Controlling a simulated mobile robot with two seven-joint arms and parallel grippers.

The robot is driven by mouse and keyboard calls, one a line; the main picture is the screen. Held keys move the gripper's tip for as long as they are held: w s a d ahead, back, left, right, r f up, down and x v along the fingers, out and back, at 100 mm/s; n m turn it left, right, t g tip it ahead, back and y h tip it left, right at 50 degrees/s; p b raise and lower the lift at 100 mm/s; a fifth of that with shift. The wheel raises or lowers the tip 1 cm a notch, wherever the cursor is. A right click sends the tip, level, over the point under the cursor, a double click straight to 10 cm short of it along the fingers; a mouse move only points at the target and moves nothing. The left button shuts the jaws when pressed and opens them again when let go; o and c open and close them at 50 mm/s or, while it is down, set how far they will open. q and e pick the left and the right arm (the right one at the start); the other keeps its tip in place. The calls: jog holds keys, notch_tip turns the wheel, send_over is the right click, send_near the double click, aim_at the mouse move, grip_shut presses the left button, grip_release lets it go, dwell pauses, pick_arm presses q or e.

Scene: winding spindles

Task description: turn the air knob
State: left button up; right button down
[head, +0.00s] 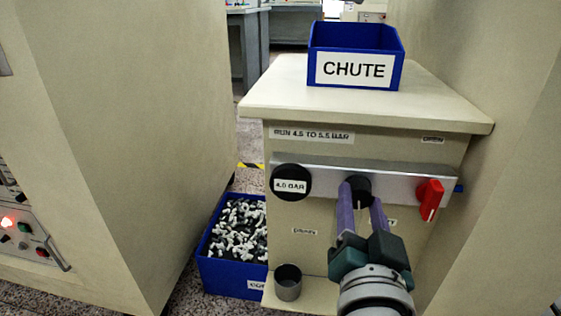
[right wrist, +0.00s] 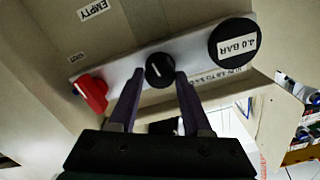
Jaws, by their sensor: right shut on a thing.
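The air knob (head: 358,188) is a round black knob with a white mark, in the middle of a silver strip (head: 325,180) on the cabinet front. My right gripper (head: 361,190) has its two purple fingers on either side of it and is shut on it. In the right wrist view the knob (right wrist: 159,70) sits between the fingertips (right wrist: 158,80), its white mark slanted. A black gauge (head: 291,182) at the strip's left reads about 4.0 BAR; its digits are small. A label above says RUN 4.5 TO 5.5 BAR (head: 312,135). My left gripper is not in view.
A red lever (head: 430,198) is at the strip's right end. A blue CHUTE bin (head: 356,55) stands on the cabinet top (head: 270,92). A blue crate of small parts (head: 222,276) and a grey cup (head: 288,282) are low at left. Large beige machines flank the cabinet.

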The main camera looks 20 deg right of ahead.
jog(key=m, duration=0.4)
jog(key=shift+f+m, duration=0.1)
jog(key=shift+m, duration=0.2)
jog(key=shift+m+b, duration=0.6)
jog(key=shift+m, duration=1.6)
jog(key=shift+d, duration=0.1)
jog(key=shift+c, duration=1.7)
grip_release()
